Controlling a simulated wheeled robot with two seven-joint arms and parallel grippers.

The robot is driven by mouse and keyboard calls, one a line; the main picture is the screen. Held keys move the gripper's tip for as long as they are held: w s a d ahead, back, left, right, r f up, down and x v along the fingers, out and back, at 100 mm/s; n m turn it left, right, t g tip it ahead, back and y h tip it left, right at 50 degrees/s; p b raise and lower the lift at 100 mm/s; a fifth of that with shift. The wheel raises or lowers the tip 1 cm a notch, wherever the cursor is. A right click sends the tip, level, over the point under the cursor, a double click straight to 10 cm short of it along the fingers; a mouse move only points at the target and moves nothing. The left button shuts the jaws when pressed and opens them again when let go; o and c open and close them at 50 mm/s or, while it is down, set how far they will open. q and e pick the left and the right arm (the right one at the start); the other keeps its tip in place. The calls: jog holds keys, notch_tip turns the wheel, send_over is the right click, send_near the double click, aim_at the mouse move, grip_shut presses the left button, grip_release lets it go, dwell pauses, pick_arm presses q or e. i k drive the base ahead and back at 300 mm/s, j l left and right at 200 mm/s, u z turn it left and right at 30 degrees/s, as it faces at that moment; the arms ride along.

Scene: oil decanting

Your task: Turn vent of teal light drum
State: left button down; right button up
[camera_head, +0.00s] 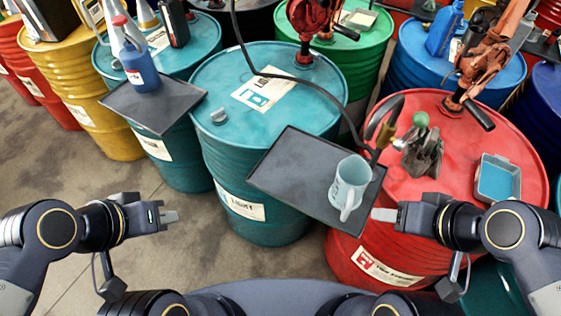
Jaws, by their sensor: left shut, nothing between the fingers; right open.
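The teal drum (262,205) stands in the middle, with a white label (240,203) that seems to read "LIGHT". A small grey vent cap (218,116) sits on its top near the front left rim. My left gripper (172,216) is shut and empty, in front of and below the drum's left side, clear of the vent. My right gripper (380,214) is open, beside a pale blue-grey jug (349,185) and apart from it. Nothing covers the vent.
The jug stands on a dark tray (290,165) at the drum's front right. Another dark tray (150,108) is at the left. A hose (290,76) crosses the drum top. A red drum (455,190) stands right. Floor (140,265) at front left is clear.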

aim_at(216, 116)
jog(key=j+u, duration=0.15)
jog(key=u, duration=0.4)
jog(key=i+j+u, duration=0.15)
jog(key=i+u, duration=0.55)
jog(key=k+j, duration=0.1)
